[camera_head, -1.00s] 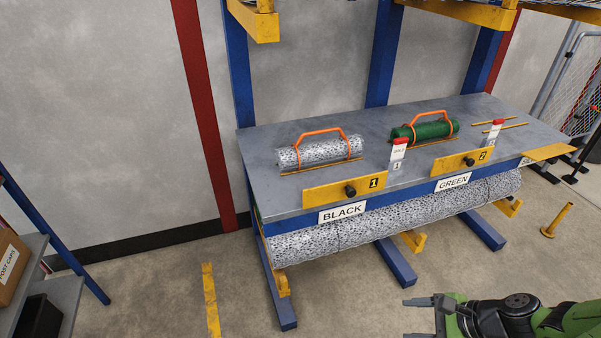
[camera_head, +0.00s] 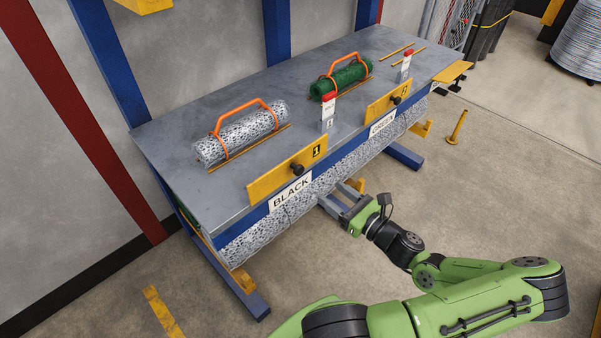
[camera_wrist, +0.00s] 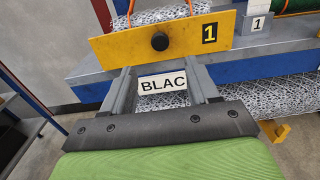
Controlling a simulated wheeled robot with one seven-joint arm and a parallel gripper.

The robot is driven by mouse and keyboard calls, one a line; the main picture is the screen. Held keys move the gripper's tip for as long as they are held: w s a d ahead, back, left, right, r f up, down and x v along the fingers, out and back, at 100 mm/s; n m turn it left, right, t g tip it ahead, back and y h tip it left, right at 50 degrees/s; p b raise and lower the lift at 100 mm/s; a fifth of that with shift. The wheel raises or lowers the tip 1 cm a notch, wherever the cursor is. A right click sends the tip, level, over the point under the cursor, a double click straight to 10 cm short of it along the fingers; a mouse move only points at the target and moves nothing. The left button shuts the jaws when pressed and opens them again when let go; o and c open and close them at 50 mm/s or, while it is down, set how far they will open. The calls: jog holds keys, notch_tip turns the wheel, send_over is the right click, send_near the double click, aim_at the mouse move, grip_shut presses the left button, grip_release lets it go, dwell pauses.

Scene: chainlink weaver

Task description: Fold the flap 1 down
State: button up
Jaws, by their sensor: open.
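Flap 1 is a yellow plate (camera_head: 287,175) with a black knob (camera_head: 297,169) and a black "1". It stands upright along the front edge of the grey table (camera_head: 200,112), above the "BLACK" label (camera_head: 291,193). In the wrist view flap 1 (camera_wrist: 130,43) lies just beyond my fingers, with its knob (camera_wrist: 160,41) centred between them. My gripper (camera_head: 335,203) is open and empty. It is in front of the table, below and right of the flap's knob in the head view. In the wrist view my gripper (camera_wrist: 162,82) frames the label. I see no contact with the flap.
A speckled roll (camera_head: 240,134) with an orange handle lies behind flap 1. A green roll (camera_head: 340,80) lies behind flap 2 (camera_head: 388,103). A red-topped white block (camera_head: 328,114) stands between the flaps. A yellow post (camera_head: 458,127) stands on the open floor at right.

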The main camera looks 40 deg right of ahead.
aim_at(301, 171)
jog(key=w+b, duration=0.1)
jog(key=w, duration=1)
jog(key=shift+w+a, duration=0.1)
jog(key=shift+a, duration=0.05)
grip_shut()
